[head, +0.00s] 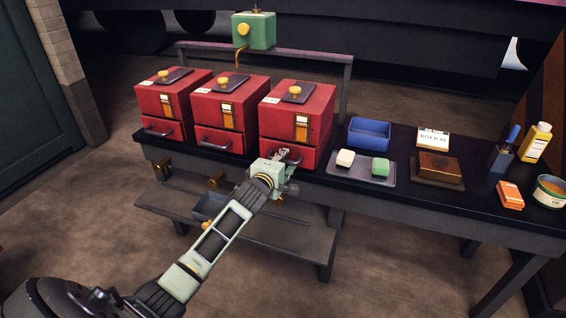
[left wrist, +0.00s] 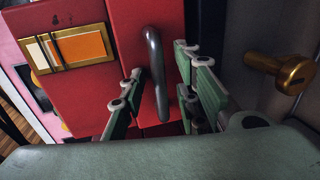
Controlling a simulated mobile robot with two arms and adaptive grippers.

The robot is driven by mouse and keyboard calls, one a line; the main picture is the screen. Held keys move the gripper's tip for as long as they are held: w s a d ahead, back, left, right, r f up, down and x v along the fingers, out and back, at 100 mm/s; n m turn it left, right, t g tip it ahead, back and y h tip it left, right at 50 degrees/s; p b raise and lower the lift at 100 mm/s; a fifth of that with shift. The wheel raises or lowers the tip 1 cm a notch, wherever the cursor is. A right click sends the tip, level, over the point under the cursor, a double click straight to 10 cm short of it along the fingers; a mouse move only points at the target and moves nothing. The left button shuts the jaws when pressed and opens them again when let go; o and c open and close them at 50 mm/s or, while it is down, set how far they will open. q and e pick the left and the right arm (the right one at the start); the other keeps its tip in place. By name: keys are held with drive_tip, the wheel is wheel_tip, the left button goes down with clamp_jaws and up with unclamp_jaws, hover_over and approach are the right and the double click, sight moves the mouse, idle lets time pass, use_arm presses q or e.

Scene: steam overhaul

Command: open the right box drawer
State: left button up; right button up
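The right box (head: 297,112) is a red box at the right end of a row of three on the dark bench. Its drawer (head: 277,151) is at the bottom of its front and looks shut. The drawer's grey bar handle (left wrist: 156,75) shows in the left wrist view. My left gripper (head: 286,157) is in front of this drawer and hides part of it. In the left wrist view its green fingers (left wrist: 162,88) are apart, one on each side of the handle. I cannot tell whether either touches it. My right gripper is not in view.
The middle box (head: 229,112) and left box (head: 175,103) stand beside it. A tray (head: 361,180) with two blocks and a blue bin (head: 369,133) lie to the right. Below is a low shelf (head: 250,232). A brass knob (left wrist: 282,72) is close to my fingers.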

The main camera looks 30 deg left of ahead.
use_arm(q)
clamp_jaws()
idle(0.3)
drive_tip(key=shift+f, duration=0.1)
